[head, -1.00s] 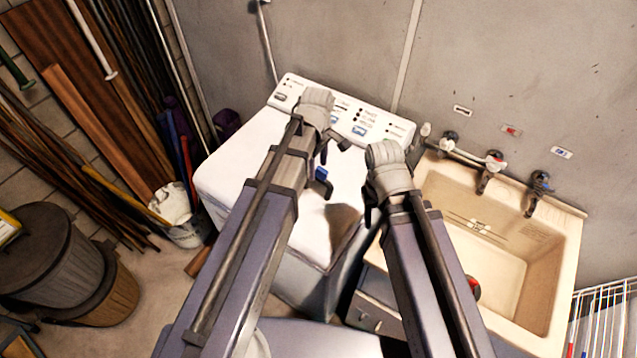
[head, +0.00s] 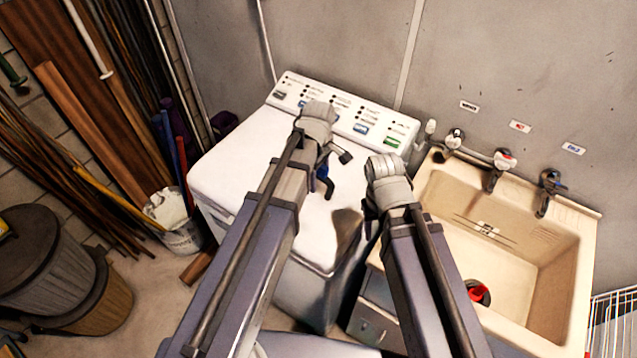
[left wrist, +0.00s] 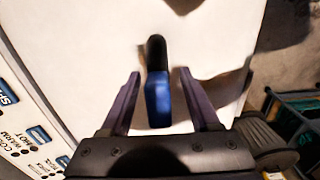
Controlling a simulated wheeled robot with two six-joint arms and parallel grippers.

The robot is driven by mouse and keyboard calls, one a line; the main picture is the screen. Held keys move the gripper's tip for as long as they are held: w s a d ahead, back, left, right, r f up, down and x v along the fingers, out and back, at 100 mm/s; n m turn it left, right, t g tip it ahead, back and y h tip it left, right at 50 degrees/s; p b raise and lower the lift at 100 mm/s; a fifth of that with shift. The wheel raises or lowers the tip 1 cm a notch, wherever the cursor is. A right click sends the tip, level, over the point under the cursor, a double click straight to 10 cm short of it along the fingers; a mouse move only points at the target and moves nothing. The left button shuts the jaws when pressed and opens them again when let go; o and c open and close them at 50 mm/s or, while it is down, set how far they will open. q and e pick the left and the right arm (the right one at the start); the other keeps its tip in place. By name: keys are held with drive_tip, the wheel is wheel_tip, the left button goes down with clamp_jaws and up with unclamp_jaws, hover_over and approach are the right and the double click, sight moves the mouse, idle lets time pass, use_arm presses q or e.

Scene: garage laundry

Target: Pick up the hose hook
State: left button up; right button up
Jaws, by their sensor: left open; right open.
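The hose hook, a small blue piece with a black end (left wrist: 158,95), is over the white washing machine top. In the left wrist view it lies between the two spread fingers of my left gripper (left wrist: 160,88), apart from both. In the head view the blue hook (head: 325,182) shows just below my left wrist, partly hidden by it. My left gripper (head: 334,164) is open around the hook and not closed on it. My right gripper (head: 371,208) is at the washer's right side, mostly hidden behind its own wrist; nothing shows in it.
The washing machine (head: 240,160) has its control panel at the back. A beige sink (head: 450,190) with several taps and a red object (head: 478,292) in it stands right. A white bucket (head: 180,237), bins (head: 45,280) and leaning boards are left. A white wire rack (head: 615,320) is at lower right.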

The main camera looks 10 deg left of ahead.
use_arm(q)
clamp_jaws()
idle(0.4)
